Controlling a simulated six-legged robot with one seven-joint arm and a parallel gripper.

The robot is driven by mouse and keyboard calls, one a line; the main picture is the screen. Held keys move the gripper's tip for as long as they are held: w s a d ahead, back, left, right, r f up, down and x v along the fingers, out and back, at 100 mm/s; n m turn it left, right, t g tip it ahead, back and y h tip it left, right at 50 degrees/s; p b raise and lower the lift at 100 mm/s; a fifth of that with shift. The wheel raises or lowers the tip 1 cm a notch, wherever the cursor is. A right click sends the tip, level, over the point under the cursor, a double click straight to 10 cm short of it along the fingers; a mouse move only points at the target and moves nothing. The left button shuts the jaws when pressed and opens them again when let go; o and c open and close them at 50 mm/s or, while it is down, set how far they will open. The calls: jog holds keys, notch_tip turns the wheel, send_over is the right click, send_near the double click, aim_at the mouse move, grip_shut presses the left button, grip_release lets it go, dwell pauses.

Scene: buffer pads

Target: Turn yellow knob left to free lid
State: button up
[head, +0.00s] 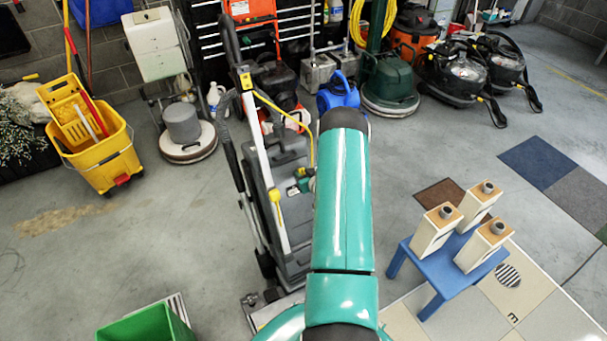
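A grey upright floor machine (293,235) stands just left of my arm. A small yellow knob (276,196) is on its left side, with a yellow part hanging below it. The dark grey upper cover (289,150) of the machine looks like the lid and appears closed. My teal arm rises through the middle and hides the machine's right side. A small teal and dark end part, probably my gripper (297,187), shows at the arm's left edge, right of the knob and apart from it in the picture. Its fingers are too small to read.
A yellow mop bucket (101,155) stands at left. A green bin (147,326) is at the lower left. Floor machines line the back wall. The floor between bucket and grey machine is mostly clear.

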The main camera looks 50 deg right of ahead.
jog(key=shift+c, duration=1.2)
jog(key=shift+n, duration=0.3)
jog(key=n, duration=0.3)
jog(key=shift+a, duration=0.1)
jog(key=n, duration=1)
jog(key=shift+n+h, duration=0.3)
jog(key=shift+n, duration=1.8)
